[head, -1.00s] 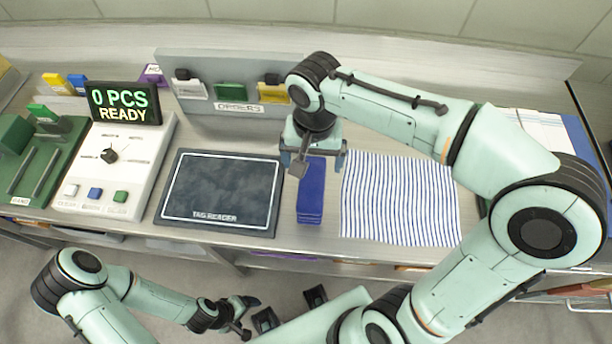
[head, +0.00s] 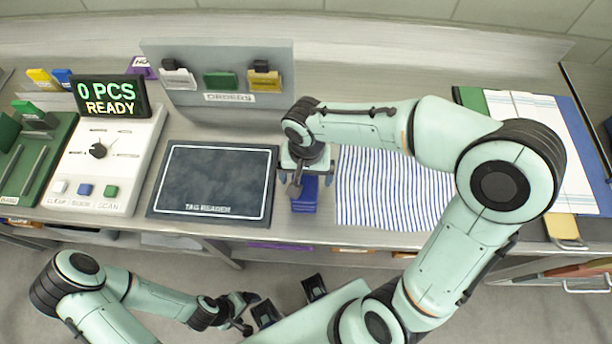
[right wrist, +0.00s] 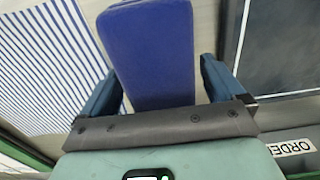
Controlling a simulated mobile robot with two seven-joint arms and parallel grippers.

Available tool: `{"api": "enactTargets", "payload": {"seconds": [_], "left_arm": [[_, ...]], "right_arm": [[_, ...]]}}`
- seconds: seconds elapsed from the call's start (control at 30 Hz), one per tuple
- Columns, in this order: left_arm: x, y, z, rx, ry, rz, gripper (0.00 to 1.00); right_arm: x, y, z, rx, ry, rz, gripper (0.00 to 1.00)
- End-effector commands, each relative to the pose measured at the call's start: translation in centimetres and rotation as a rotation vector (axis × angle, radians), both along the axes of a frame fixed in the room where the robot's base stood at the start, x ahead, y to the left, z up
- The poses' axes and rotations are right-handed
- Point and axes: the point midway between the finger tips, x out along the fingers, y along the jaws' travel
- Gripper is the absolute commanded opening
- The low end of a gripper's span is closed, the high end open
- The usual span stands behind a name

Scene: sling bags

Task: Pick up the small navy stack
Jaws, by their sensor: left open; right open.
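The small navy stack (head: 304,196) lies on the counter between the dark tag reader pad and the striped cloth. In the head view its far part is hidden under my right gripper (head: 302,172). In the right wrist view the navy stack (right wrist: 152,52) sits between the two fingers of my right gripper (right wrist: 160,88), which are open, one on each side, with a small gap showing at the left finger. My left gripper (head: 240,312) is open and empty, low in front of the counter.
The tag reader pad (head: 214,182) lies left of the stack and the striped cloth (head: 390,192) right of it. A control box (head: 98,160) with a "0 PCS READY" display stands at left. An orders rack (head: 215,108) stands behind. More folded cloths (head: 540,140) lie at far right.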

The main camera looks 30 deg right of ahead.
Motion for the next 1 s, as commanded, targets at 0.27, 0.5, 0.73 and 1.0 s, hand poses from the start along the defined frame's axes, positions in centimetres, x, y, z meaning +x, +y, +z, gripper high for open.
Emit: {"api": "enactTargets", "payload": {"seconds": [0.27, 0.5, 0.73, 1.0], "left_arm": [[0.0, 0.0, 0.0, 0.0, 0.0, 0.0, 0.82], [0.0, 0.0, 0.0, 0.0, 0.0, 0.0, 0.82], [0.1, 0.0, 0.2, 0.0, -0.001, 0.0, 0.82], [0.5, 0.0, 1.0, 0.0, -0.006, 0.0, 0.82]], "right_arm": [[0.0, 0.0, 0.1, 0.0, 0.0, 0.0, 0.47], [0.0, 0.0, 0.1, 0.0, -0.001, 0.0, 0.31], [0.1, 0.0, 1.0, 0.0, -0.004, 0.0, 0.31], [0.2, 0.0, 5.9, 0.001, -0.009, 0.0, 0.31]]}}
